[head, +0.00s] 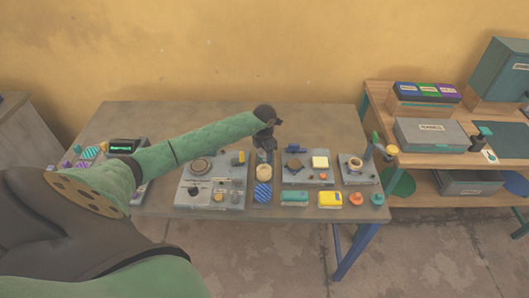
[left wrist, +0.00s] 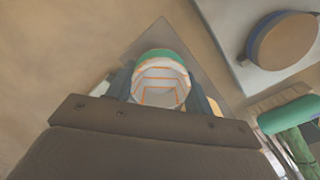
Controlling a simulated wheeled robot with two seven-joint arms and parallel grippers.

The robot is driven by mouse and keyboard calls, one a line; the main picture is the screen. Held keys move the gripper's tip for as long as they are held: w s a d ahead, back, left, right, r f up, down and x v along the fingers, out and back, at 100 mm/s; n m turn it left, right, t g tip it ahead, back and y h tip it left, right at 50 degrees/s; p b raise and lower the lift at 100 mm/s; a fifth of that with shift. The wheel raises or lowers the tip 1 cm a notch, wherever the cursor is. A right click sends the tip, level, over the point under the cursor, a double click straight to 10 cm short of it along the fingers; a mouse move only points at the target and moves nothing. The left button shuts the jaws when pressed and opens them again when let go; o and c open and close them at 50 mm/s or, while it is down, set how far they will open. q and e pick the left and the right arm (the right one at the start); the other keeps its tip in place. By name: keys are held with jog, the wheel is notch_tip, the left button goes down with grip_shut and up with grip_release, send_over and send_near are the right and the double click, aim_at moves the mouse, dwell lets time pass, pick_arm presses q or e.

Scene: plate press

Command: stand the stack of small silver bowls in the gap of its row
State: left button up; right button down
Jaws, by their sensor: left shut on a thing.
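My left gripper (head: 264,152) comes in from the left over the middle of the table. In the left wrist view the gripper (left wrist: 163,92) is shut on a round thing (left wrist: 160,85) with a green upper edge and a pale face with orange lines. Whether this is the stack of small silver bowls I cannot tell. In the head view a cream round thing (head: 264,171) shows just below the gripper; whether it is held or resting I cannot tell. A blue striped round thing (head: 263,193) lies in front of it. The gap in the row is not clear. My right gripper is not in view.
A grey panel with a round disc (head: 201,166) is left of the gripper. Another panel (head: 306,179) and a small press (head: 358,176) are to the right. Teal (head: 294,198) and yellow (head: 330,199) pieces lie along the front. The table's back (head: 318,122) is clear.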

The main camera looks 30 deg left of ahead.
pick_arm(q)
jog(key=shift+f, duration=0.1)
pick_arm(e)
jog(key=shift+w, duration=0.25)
pick_arm(q)
jog(key=o, duration=1)
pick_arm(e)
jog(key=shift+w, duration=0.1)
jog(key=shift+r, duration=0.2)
pick_arm(q)
jog(key=shift+w+r+b, duration=0.1)
jog(key=shift+r+b, duration=0.2)
jog(key=shift+r, duration=0.1)
notch_tip(320, 180, up, 6)
jog(key=b, duration=0.2)
jog(key=shift+f+b, duration=0.2)
jog(key=shift+b, duration=0.1)
notch_tip(320, 180, up, 4)
jog(key=shift+r+b, duration=0.1)
jog(key=shift+b, duration=0.55)
jog(key=shift+r, duration=0.85)
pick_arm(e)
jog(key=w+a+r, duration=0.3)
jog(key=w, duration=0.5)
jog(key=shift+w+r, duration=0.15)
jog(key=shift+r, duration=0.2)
pick_arm(q)
jog(key=shift+d+f, duration=0.1)
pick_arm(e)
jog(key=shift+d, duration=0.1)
